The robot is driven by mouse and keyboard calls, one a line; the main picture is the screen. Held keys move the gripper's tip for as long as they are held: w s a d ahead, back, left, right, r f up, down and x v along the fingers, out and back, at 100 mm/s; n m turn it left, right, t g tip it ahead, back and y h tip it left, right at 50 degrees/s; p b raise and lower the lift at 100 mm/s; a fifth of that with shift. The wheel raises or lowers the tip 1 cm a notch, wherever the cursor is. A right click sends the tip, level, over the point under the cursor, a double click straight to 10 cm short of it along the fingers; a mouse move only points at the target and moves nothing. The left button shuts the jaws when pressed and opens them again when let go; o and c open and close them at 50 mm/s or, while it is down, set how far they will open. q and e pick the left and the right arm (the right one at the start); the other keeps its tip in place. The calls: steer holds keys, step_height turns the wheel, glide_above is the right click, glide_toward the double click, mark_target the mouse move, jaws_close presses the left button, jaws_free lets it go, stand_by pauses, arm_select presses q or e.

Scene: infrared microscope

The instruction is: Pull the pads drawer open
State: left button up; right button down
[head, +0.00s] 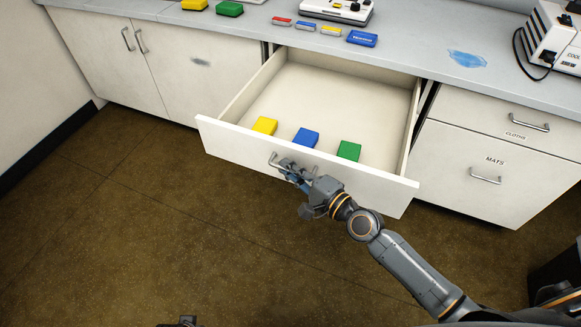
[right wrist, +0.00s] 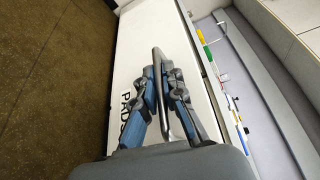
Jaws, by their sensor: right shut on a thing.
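The pads drawer (head: 230,137) is pulled well out of the counter in the head view. It holds a yellow pad (head: 265,125), a blue pad (head: 306,138) and a green pad (head: 349,150) near its front. My right gripper (head: 288,167) is shut on the drawer's metal handle (head: 273,159). In the right wrist view the handle (right wrist: 158,60) runs between the two fingers, beside the PADS label (right wrist: 127,115) on the drawer front. A small dark part at the bottom edge of the head view may belong to my left gripper; its jaws cannot be made out.
Closed CLOTHS (head: 475,110) and MATS (head: 450,165) drawers are at the right; closed cabinet doors (head: 100,60) at the left. The counter (head: 410,55) carries pads, small boxes, instruments and a blue patch (head: 467,59). The floor (head: 130,230) before the drawer is clear at the left.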

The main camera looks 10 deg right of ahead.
steer(key=c, duration=1.4)
jaws_free()
steer(key=shift+c, duration=0.2)
steer(key=f+v, duration=0.1)
steer(key=v, duration=1.1)
steer(key=shift+r, duration=0.45)
steer(key=shift+f, duration=0.1)
